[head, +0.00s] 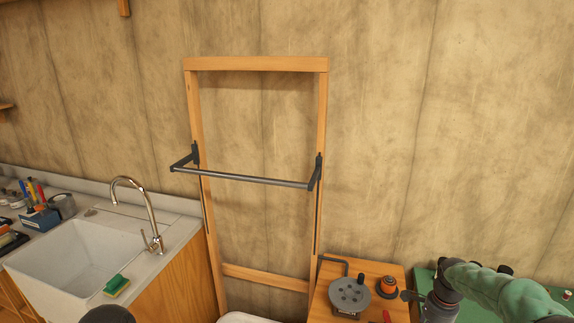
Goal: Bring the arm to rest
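My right arm (495,290), with a green covering, comes in from the lower right. My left gripper does not show.
A wooden frame (257,64) with a dark metal bar (245,180) stands against the wall. A sink (75,258) with a tap (150,215) and a green sponge (117,284) is at left. A wooden top (395,272) at lower right carries a grey disc device (349,295) and an orange-black item (387,287).

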